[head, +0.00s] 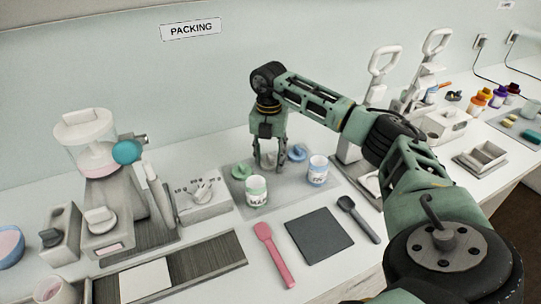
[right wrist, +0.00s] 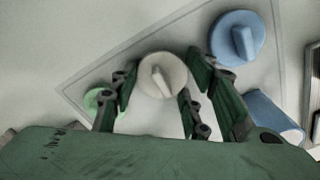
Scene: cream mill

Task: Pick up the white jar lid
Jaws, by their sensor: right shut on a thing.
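The white jar lid (right wrist: 162,75) with its raised grip bar sits between the two fingers of my right gripper (right wrist: 155,92) in the right wrist view. In the head view my right gripper (head: 270,162) points down over the back of the grey mat (head: 287,190), shut on the lid, whose outline is mostly hidden by the fingers. I cannot tell whether the lid is clear of the mat. A blue lid (head: 297,153) lies just right of the gripper and a green lid (head: 241,171) to its left. My left gripper is not in view.
A jar with a green label (head: 257,191) and a jar with a blue label (head: 318,170) stand in front of the gripper. A dark square pad (head: 319,235), a pink spatula (head: 274,254) and a dark spoon (head: 358,219) lie nearer. A mill (head: 88,143) stands left.

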